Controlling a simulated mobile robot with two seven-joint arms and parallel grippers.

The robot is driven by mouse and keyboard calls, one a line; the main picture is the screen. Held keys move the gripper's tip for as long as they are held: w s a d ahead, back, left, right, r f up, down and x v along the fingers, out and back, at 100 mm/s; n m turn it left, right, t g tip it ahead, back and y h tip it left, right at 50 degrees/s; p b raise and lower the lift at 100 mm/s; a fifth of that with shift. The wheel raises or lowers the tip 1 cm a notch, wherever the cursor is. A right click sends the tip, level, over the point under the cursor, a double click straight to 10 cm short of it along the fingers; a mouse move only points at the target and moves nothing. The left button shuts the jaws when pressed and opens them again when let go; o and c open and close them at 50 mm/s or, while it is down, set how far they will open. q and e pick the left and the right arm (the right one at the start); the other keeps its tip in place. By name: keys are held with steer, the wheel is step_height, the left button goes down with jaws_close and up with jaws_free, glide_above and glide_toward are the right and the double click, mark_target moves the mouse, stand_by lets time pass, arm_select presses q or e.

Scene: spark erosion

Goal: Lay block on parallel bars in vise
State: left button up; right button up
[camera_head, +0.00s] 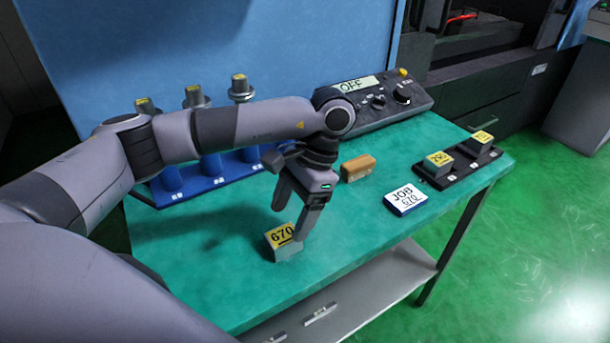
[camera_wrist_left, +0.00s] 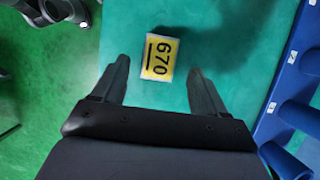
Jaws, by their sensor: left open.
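A grey block with a yellow label reading 670 (camera_head: 286,253) stands on the green table near its front edge. My left gripper (camera_head: 288,225) is open and points down at the block, one finger behind it and one at its right side. In the left wrist view the block's labelled top (camera_wrist_left: 160,57) lies just beyond and between the two open fingertips (camera_wrist_left: 158,68), with a gap on each side. I cannot make out a vise or parallel bars in either view. My right gripper cannot be identified.
A blue rack (camera_head: 226,168) with several holders stands at the back left. A control box reading OFF (camera_head: 372,104), an orange-brown block (camera_head: 358,167), a JOB 670 card (camera_head: 405,199) and a black tray with labelled blocks (camera_head: 432,178) are to the right. Table between is clear.

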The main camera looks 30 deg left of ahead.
arm_select(q)
steer(key=v, duration=0.8)
steer(key=shift+r, duration=0.15)
stand_by(0.4)
